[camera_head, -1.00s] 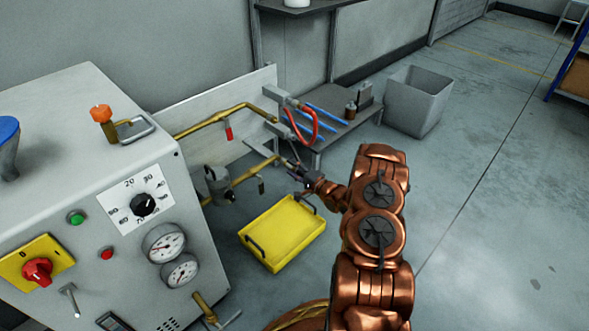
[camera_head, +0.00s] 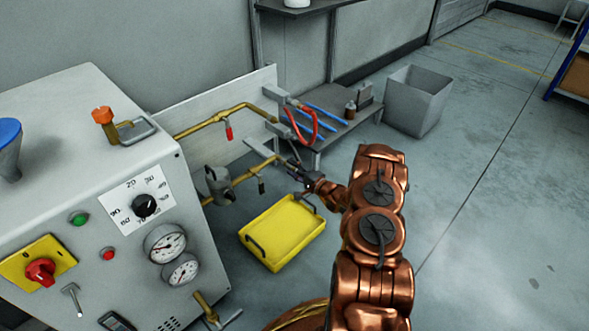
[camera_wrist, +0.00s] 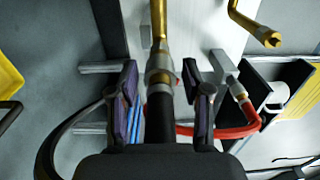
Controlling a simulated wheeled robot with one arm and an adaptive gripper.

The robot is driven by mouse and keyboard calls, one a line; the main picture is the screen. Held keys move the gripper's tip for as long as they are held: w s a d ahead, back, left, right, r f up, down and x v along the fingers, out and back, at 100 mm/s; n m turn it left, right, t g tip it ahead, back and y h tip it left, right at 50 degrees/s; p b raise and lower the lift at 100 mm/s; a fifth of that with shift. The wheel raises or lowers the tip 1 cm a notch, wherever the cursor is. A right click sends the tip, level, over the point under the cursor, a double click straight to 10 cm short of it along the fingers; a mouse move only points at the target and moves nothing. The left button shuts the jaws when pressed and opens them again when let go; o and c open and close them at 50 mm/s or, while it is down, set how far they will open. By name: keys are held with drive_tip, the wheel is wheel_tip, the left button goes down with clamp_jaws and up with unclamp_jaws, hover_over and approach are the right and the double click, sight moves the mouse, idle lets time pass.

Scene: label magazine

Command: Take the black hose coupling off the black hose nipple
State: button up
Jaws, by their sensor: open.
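The hose coupling (camera_wrist: 160,68) is a grey metal collar with a black section (camera_wrist: 160,112) below it, at the middle of the wrist view. It sits on the end of a brass pipe (camera_wrist: 158,20), in line with it; the nipple itself is hidden inside. My gripper (camera_wrist: 163,80) is open, with one finger on each side of the coupling and a visible gap to both. In the head view my gripper (camera_head: 300,176) is small and dark at the pipe's end, and hides the coupling.
A red hose (camera_wrist: 240,122) hangs from another brass fitting close to my right finger. A black hose (camera_wrist: 62,130) curves at lower left. A yellow tray (camera_head: 283,232) lies below on the floor. A grey bin (camera_head: 416,100) and a low bench (camera_head: 350,125) stand behind.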

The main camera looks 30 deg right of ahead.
clamp_jaws()
idle(0.3)
drive_tip(key=shift+s, duration=0.1)
drive_tip(key=shift+p+v, duration=1.55)
drive_tip(key=shift+v, duration=1.1)
drive_tip(key=shift+s, duration=0.2)
